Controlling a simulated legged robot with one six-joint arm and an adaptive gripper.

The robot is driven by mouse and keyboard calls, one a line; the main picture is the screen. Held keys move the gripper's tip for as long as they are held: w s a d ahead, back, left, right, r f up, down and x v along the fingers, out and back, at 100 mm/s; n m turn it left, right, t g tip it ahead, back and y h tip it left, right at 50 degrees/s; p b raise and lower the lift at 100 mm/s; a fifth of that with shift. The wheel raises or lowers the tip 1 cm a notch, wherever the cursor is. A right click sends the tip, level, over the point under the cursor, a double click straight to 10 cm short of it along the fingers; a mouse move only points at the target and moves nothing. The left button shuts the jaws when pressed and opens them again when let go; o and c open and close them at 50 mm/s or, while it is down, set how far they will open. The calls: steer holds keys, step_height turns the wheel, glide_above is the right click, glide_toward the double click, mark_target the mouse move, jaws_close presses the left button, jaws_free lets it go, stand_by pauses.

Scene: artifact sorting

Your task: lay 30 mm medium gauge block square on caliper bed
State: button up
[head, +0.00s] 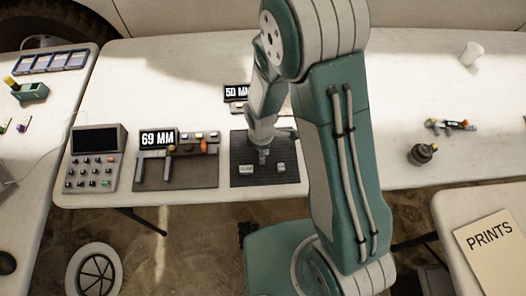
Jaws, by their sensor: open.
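Two small light blocks lie apart near the front of a dark mat: a left block (246,169) and a right block (281,167). Their sizes cannot be read, so I cannot tell which is the 30 mm medium gauge block. My gripper (263,158) is open, pointing down over the mat between the two blocks. It is small in view, and its height above the mat is unclear. The caliper bed (190,178) is a dark board left of the mat. It carries grey jaws, an orange knob and a display reading 69 MM. No block shows between its jaws.
A second display reading 50 MM (236,92) stands behind the mat, partly hidden by my arm. A keypad console (97,160) stands left of the caliper. A dark round weight (422,154) and a small tool (450,125) lie to the right. The table's front edge is close.

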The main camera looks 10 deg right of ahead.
steer(key=shift+a, duration=0.1)
steer(key=c, duration=0.8)
steer(key=shift+d, duration=0.35)
jaws_close()
steer(key=shift+a+r, duration=0.1)
steer(key=shift+a, duration=0.05)
